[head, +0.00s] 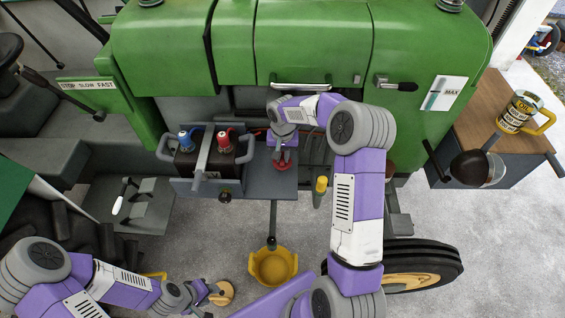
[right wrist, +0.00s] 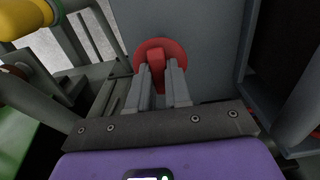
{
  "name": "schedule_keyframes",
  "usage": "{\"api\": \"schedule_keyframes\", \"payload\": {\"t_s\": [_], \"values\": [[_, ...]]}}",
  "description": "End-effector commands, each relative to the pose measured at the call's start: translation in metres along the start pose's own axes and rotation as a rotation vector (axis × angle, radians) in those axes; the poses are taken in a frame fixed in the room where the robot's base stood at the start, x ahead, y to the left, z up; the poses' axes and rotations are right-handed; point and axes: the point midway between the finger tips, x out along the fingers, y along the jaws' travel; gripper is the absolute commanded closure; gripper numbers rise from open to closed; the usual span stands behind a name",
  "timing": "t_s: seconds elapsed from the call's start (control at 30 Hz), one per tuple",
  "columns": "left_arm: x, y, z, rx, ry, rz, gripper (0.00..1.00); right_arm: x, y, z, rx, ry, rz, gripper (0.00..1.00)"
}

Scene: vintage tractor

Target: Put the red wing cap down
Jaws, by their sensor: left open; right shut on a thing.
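The red wing cap (head: 283,166) is over the grey shelf (head: 256,185) in front of the green tractor. In the right wrist view, the cap (right wrist: 148,50) shows as a red disc with a raised wing. My right gripper (head: 284,157) points down, shut on that wing; its two fingers (right wrist: 161,82) stand either side of it. The cap is low against the grey surface, but I cannot tell whether it touches. My left gripper (head: 211,294) is open at the lower left, beside a round tan object (head: 223,293), far from the cap.
A battery (head: 205,160) with blue and red tops stands left of the cap. A yellow-topped post (head: 321,185) is to the right. A yellow bucket (head: 273,268) sits below the shelf.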

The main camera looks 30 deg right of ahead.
Motion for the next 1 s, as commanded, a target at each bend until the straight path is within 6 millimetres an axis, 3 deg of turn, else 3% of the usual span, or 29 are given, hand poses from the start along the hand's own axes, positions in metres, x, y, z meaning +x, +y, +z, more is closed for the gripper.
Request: {"api": "schedule_keyframes", "payload": {"t_s": [0.23,0.63,0.67,0.8,1.0], "values": [[0.006,-0.002,0.0,0.0,0.0,0.0,0.57,0.036,0.001,0.001,0.0,-0.005,0.001,1.0],[0.009,-0.003,0.0,0.0,0.0,0.0,0.57,0.042,0.001,0.0,0.0,-0.001,0.0,1.0],[0.008,-0.003,0.0,0.0,0.0,0.0,0.57,0.041,0.001,0.001,0.0,-0.002,0.001,0.77],[0.007,-0.003,0.0,0.0,0.0,0.0,0.57,0.041,0.001,0.001,0.0,-0.002,0.001,0.56],[0.007,-0.003,0.0,0.0,0.0,0.0,0.57,0.041,0.001,0.001,0.0,-0.002,0.001,0.56]]}}
